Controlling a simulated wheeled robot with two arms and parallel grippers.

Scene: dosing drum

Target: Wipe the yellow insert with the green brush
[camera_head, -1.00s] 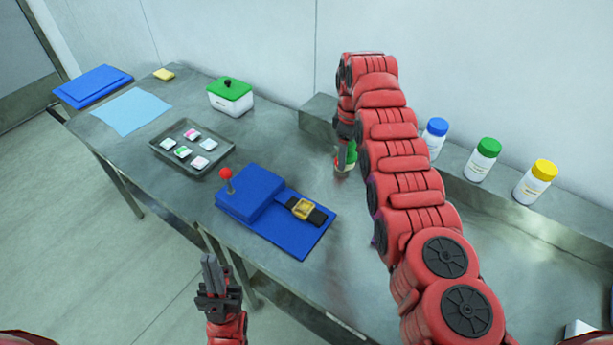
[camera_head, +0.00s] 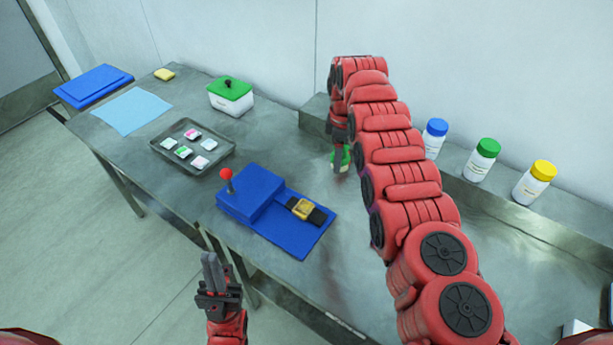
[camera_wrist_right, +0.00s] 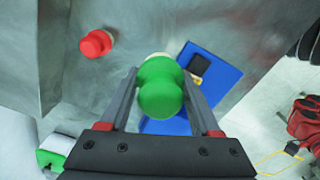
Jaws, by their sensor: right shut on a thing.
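The green brush (camera_head: 341,158) is held in my right gripper (camera_head: 340,146) behind the blue device; its rounded green handle (camera_wrist_right: 160,88) sits between the fingers in the right wrist view. Its lower end is blurred and partly hidden, so I cannot tell whether it touches the table. The yellow insert (camera_head: 302,208) lies in a black strip on the blue device (camera_head: 262,231), to the front left of the brush and apart from it. It also shows in the right wrist view (camera_wrist_right: 199,65). My left gripper (camera_head: 213,274) is shut and empty before the table's front edge.
A red-handled object (camera_wrist_right: 96,43) stands near the brush. The blue device has a red-knobbed lever (camera_head: 226,174). A tray (camera_head: 225,158) with several small pieces and a green-lidded box (camera_head: 231,104) are left. Blue-, green- and yellow-capped bottles (camera_head: 481,163) stand on the rear ledge.

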